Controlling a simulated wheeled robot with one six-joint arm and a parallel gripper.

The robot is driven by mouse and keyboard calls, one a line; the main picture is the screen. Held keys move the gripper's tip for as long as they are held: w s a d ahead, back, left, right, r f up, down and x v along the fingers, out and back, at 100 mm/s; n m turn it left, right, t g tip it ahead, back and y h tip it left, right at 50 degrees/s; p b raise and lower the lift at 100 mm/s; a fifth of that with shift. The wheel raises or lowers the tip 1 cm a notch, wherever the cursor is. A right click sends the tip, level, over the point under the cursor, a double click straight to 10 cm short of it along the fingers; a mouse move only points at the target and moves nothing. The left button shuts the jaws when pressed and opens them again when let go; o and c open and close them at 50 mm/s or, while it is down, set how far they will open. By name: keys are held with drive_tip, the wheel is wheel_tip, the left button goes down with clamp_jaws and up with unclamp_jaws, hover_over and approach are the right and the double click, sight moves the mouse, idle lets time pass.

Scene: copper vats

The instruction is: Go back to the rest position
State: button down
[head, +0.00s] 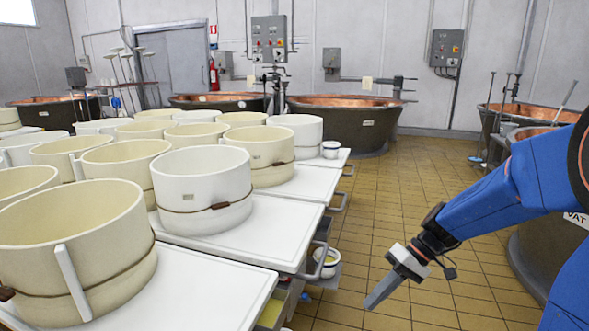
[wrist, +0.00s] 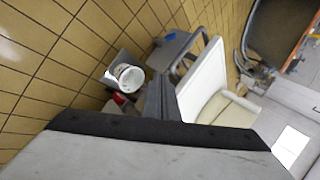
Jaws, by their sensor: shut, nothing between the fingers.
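My gripper (head: 384,290) hangs at the lower right of the head view, at the end of my blue arm. It points down and to the left over the tiled floor, to the right of the white tables. Its fingers look closed together with nothing between them. In the wrist view the shut fingers (wrist: 161,98) show in the middle, and the dark edge of the gripper body fills the bottom. The gripper touches nothing that I can see.
White tables (head: 250,237) with several round cheese moulds (head: 202,188) fill the left. A small white tub (head: 327,262) stands low beside them; a white tub (wrist: 128,76) shows in the wrist view. Copper vats (head: 345,118) stand at the back. The tiled floor (head: 400,190) between is clear.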

drive_tip(key=s+d+r+m+t+h, duration=0.2)
drive_tip(key=s+d+r+t+h, duration=0.1)
drive_tip(key=s, duration=0.6)
drive_tip(key=s+d+r+m+t+h, duration=0.2)
drive_tip(key=s+d+r+t+h, duration=0.1)
drive_tip(key=s, duration=0.6)
drive_tip(key=shift+d+r+t+h, duration=0.4)
drive_tip(key=shift+d+r+h, duration=0.35)
drive_tip(key=shift+d+h, duration=0.55)
